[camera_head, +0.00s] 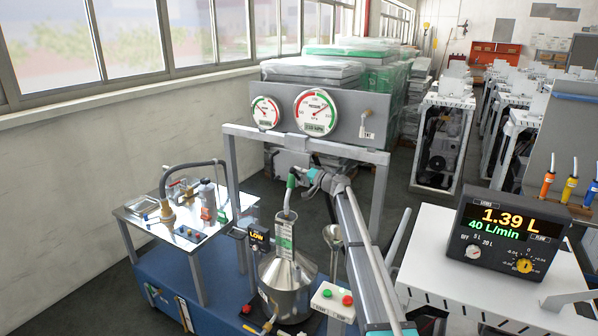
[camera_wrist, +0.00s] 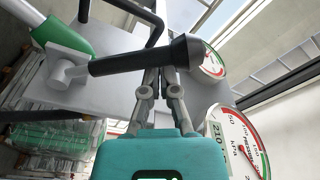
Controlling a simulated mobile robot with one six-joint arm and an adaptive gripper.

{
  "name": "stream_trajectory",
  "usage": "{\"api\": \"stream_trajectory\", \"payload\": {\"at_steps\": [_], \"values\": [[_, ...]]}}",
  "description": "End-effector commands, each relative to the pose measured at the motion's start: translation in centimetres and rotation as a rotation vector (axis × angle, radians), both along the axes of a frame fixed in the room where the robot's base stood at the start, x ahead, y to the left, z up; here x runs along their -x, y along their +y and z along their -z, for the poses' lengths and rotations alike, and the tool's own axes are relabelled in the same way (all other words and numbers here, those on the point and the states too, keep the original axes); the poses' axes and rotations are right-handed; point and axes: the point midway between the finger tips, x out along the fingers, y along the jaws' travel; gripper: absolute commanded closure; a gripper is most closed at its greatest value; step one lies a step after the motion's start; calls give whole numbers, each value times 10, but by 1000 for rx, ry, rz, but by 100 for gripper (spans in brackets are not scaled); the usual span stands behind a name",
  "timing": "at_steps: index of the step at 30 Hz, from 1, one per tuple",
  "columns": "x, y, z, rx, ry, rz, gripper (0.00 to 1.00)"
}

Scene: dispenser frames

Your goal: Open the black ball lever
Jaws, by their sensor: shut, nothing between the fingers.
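The black lever (camera_wrist: 125,63) shows in the wrist view as a dark bar with a thicker end at the right. It joins a grey valve body (camera_wrist: 66,68) beside a green sleeve (camera_wrist: 72,38). My gripper (camera_wrist: 160,76) is shut and empty. The lever crosses in front of its fingers and hides part of them; I cannot tell whether they touch. In the head view, my gripper (camera_head: 309,177) is just right of the green handle (camera_head: 290,190) above the metal funnel vessel (camera_head: 286,280). The lever is too small to make out there.
A panel with two gauges (camera_head: 316,112) stands on a grey frame (camera_head: 300,143) behind my gripper. A small bench (camera_head: 185,232) with hose and fittings is at the left. A flow meter (camera_head: 510,237) reading 1.39 L stands at the right. A black bent tube (camera_wrist: 140,12) passes near my fingers.

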Motion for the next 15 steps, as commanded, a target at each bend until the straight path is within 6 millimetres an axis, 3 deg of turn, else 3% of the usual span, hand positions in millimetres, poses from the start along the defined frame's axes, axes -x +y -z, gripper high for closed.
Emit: {"api": "stream_trajectory", "payload": {"at_steps": [15], "values": [[6, -7, 5, 1, 2, 10, 100]]}}
